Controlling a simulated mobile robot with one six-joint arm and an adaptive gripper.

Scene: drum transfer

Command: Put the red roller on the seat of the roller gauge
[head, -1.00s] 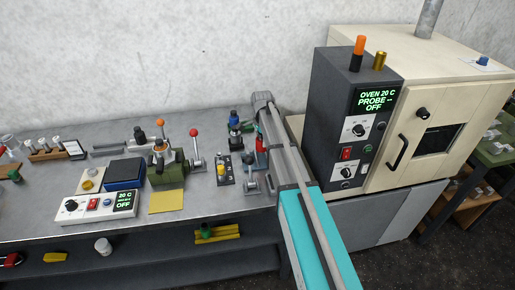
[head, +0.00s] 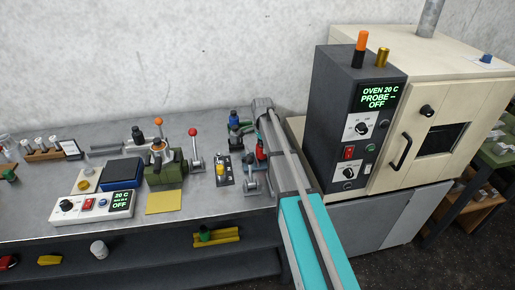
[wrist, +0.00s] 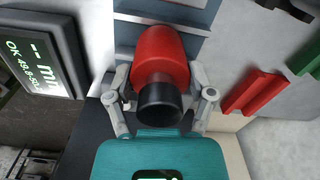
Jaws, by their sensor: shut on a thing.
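In the wrist view the red roller (wrist: 161,52), red with a black end (wrist: 160,103) facing the camera, sits between the two grey fingers of my gripper (wrist: 160,98), which is shut on it. A blue-grey part (wrist: 181,20) lies behind the roller; I cannot tell if they touch. A display (wrist: 38,50) at the left, apparently the gauge's, shows green text starting with OK; its wording is partly cut off. In the head view a small red piece (head: 260,150) shows beside my arm's far end, probably the held roller. The gauge's seat is not clearly visible.
In the wrist view a red bar (wrist: 253,93) and a green bar (wrist: 307,58) stand at the right. In the head view the bench holds a green fixture (head: 166,170), a blue box (head: 121,174) and upright levers (head: 195,150). The oven (head: 352,120) stands right of my arm.

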